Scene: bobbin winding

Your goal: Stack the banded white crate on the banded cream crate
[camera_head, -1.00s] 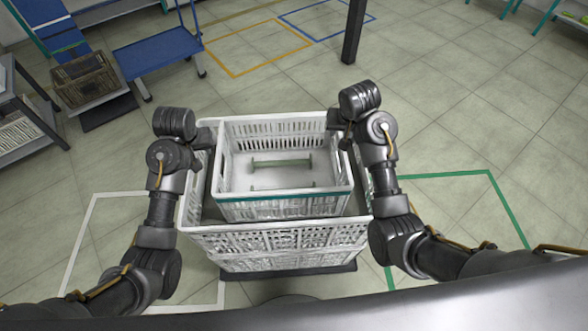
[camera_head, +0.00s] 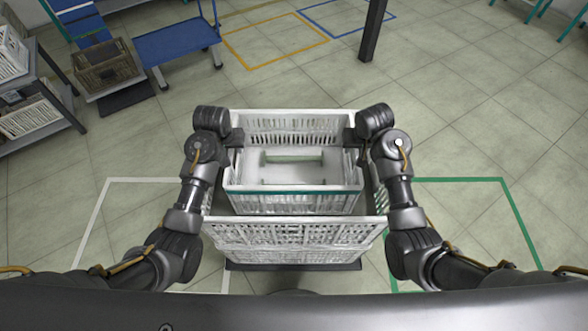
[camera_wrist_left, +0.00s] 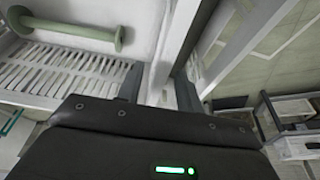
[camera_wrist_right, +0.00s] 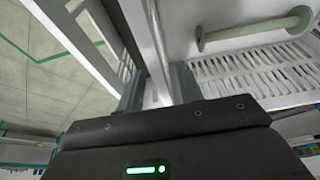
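The banded white crate (camera_head: 292,203), with a teal band along its front rim, is at the centre of the head view, with a pale green spool (camera_head: 291,156) inside. It is within the outline of a larger off-white crate (camera_head: 295,238), which I take to be the cream one; no band shows on it. My left gripper (camera_head: 237,138) and right gripper (camera_head: 348,136) are at the smaller crate's opposite sides. In each wrist view the fingers (camera_wrist_left: 158,88) (camera_wrist_right: 158,88) are closed on either side of its wall. Whether its bottom touches anything is hidden.
A dark base (camera_head: 294,266) is under the larger crate. A blue cart (camera_head: 175,45), a brown crate (camera_head: 105,66) and a shelf (camera_head: 40,100) are at the far left. A dark post (camera_head: 372,30) stands behind. The floor at the right is clear, with a green outline (camera_head: 505,220).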

